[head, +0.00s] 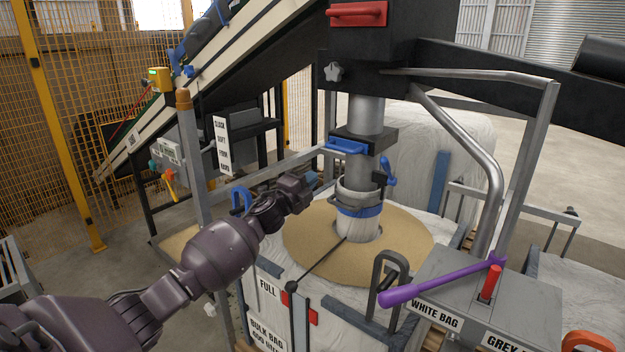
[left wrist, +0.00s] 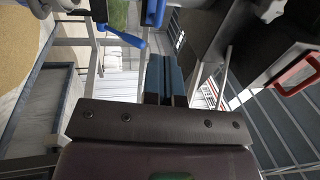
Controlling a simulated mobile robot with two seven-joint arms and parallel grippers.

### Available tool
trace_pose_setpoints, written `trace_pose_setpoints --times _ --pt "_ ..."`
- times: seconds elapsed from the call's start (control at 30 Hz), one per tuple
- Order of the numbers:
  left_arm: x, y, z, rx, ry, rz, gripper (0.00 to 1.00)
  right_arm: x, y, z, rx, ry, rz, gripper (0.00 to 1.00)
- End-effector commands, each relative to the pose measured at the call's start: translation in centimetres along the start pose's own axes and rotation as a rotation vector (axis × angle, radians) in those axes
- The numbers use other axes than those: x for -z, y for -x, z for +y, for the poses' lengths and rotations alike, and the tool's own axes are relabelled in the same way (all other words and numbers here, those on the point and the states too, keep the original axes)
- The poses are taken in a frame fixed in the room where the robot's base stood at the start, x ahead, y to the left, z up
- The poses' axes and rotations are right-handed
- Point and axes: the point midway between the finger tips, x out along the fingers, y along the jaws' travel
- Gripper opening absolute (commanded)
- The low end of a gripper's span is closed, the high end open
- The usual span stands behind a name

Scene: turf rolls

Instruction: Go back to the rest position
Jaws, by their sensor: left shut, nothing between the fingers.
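My left arm reaches in from the left in the head view. Its gripper (head: 312,180) is beside the filling spout (head: 364,158), a little to its left and above the sand-coloured material (head: 308,240) in the bulk bag. In the left wrist view the blue-grey fingers of the left gripper (left wrist: 164,75) are together with nothing between them. The spout's lower end has a pale sleeve with a blue strap (head: 358,211) around it. My right gripper is in neither view.
A blue handle (head: 346,147) sticks out near the gripper. A grey post (head: 194,160) with a sign stands close behind my forearm. Yellow mesh fencing (head: 70,130) is at left.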

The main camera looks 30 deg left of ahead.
Motion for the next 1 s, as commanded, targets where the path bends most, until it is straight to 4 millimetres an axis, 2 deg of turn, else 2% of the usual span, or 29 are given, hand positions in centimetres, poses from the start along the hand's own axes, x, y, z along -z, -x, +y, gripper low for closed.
trace_pose_setpoints --times 0.27,0.4,0.47,0.53,0.6,0.77,0.87,1.0 --pt "0.0 0.3 0.0 0.000 0.005 -0.001 0.00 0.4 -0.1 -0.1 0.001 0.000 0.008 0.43" --pt "-0.3 0.3 -0.1 -0.005 0.087 -0.032 0.00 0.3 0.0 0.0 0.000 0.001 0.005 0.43" --pt "0.2 0.2 -1.0 0.004 0.158 -0.040 0.00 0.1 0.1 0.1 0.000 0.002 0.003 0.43" --pt "2.0 0.3 -1.4 0.010 0.273 -0.039 0.00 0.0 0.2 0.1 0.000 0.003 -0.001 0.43" --pt "3.8 1.6 -0.1 -0.013 0.394 -0.046 0.00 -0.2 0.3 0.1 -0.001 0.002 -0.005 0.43" --pt "6.7 5.1 3.9 -0.083 0.595 -0.073 0.00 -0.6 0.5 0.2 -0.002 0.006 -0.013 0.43" --pt "8.5 8.0 6.8 -0.138 0.719 -0.099 0.00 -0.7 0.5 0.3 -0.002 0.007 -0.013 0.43" --pt "11.3 13.4 11.2 -0.229 0.907 -0.157 0.00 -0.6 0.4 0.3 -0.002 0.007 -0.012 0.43"
